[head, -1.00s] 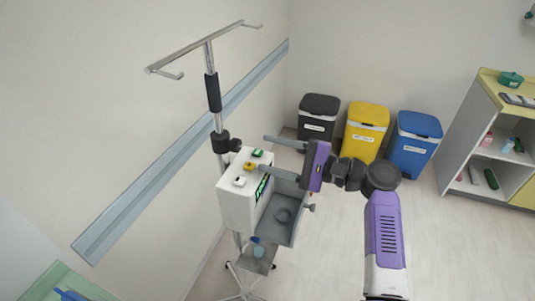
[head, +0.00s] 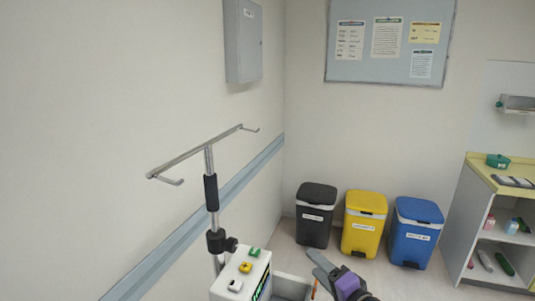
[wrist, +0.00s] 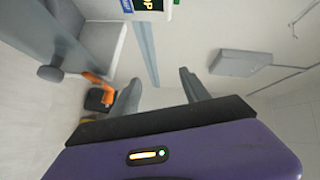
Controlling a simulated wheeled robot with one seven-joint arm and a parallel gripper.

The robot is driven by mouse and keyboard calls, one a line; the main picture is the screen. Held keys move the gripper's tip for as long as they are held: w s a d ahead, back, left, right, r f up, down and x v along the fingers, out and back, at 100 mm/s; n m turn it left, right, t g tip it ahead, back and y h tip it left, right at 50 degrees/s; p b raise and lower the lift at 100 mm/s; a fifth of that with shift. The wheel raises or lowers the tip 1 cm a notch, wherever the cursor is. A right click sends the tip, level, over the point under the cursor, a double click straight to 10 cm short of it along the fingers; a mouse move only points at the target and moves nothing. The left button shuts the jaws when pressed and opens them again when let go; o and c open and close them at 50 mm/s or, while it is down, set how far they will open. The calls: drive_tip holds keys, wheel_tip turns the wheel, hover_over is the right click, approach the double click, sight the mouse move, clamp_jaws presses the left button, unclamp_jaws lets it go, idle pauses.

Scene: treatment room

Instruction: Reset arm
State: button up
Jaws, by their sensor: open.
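My gripper (head: 318,266) is at the bottom edge of the head view, to the right of the white device (head: 228,288) on the pole. Its purple body shows partly; the rest of my arm is below the frame. In the wrist view my gripper (wrist: 160,90) has its two grey fingers spread apart with nothing between them. The device has green, yellow and white buttons on top, and its lower part is cut off. Part of it shows at the top of the wrist view (wrist: 152,6).
The pole (head: 212,190) with its hooked crossbar rises at the left wall. A black bin (head: 314,225), yellow bin (head: 363,232) and blue bin (head: 413,242) stand behind my gripper. A shelf unit (head: 480,205) is at the right. A grey wall box (head: 243,45) hangs high.

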drive_tip(key=s+d+f+n+t+h+b, duration=0.1)
drive_tip(key=s+d+f+n+h, duration=0.25)
drive_tip(key=s, duration=0.65)
drive_tip(key=s+d+f+n+t+h, duration=0.1)
drive_tip(key=s+d+f+h, duration=0.25)
drive_tip(key=s+d, duration=0.45)
drive_tip(key=s+a+n+g+b, duration=0.1)
drive_tip(key=s+a+n, duration=0.1)
drive_tip(key=s, duration=1.4)
drive_tip(key=s+a+n+g+b, duration=0.1)
drive_tip(key=s+a+n, duration=0.1)
drive_tip(key=s, duration=1.5)
drive_tip(key=shift+r+n+b, duration=0.3)
drive_tip(key=shift+r+n, duration=0.1)
drive_tip(key=shift+n, duration=0.15)
